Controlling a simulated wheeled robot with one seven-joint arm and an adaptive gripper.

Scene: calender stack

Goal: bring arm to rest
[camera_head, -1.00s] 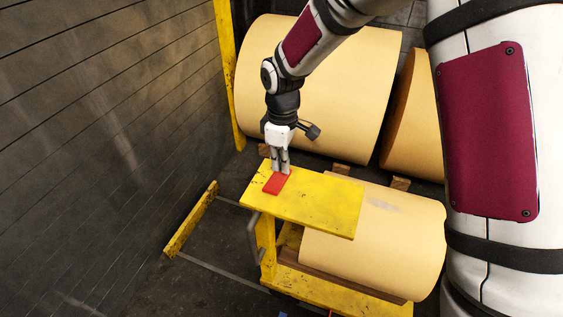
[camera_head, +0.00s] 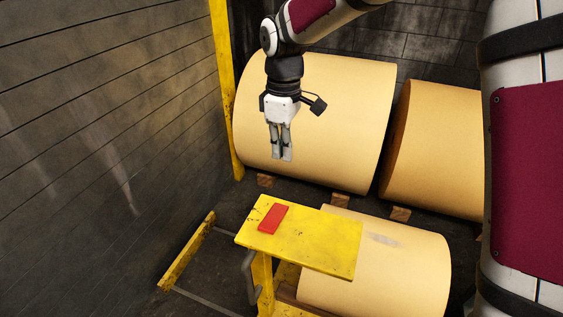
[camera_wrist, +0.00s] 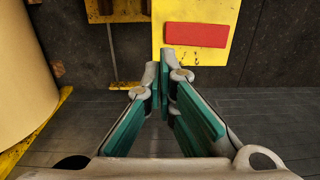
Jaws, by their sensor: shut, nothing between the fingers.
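My gripper (camera_head: 282,158) hangs pointing down in the head view, clear above the yellow platform (camera_head: 325,247). Its fingers are together with nothing between them. In the wrist view the fingertips (camera_wrist: 164,65) meet or nearly meet. A flat red block (camera_head: 273,219) lies on the left part of the platform, below my gripper and apart from it. The red block also shows beyond the fingertips in the wrist view (camera_wrist: 196,35).
A yellow post (camera_head: 222,90) rises at the left by the dark wall (camera_head: 100,150). A low yellow bar (camera_head: 187,252) lies left of the platform. Air around my gripper is free.

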